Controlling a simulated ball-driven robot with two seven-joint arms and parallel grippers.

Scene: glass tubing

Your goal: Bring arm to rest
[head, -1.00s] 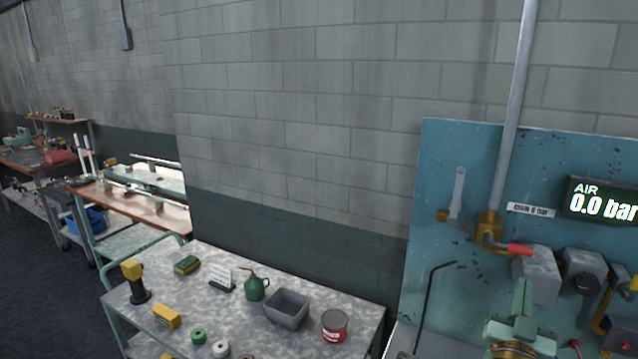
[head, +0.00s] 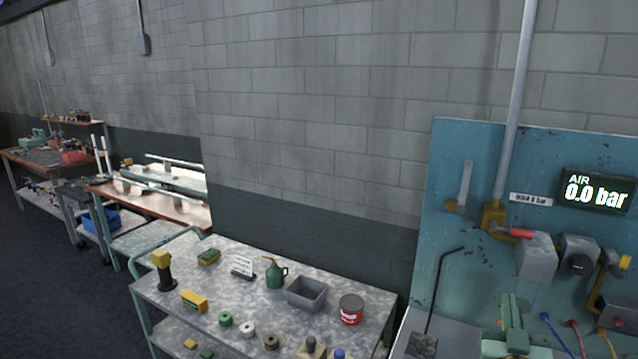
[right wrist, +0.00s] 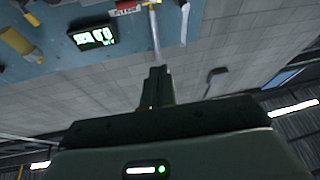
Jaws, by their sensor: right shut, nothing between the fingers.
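My right gripper (head: 510,299) shows low at the right of the head view, in front of the blue panel, with its fingers pointing up. In the right wrist view the fingers (right wrist: 157,72) are together, with nothing held between them. Most of the right arm is cut off by the lower edge of the head view. My left gripper is in neither view.
The blue panel (head: 455,262) carries valves and an air display (head: 596,190) reading 0.0 bar. Left of it, a metal bench (head: 225,285) holds a grey bin (head: 306,293), a red tin (head: 351,310) and a green oil can (head: 276,272). More benches stand farther left.

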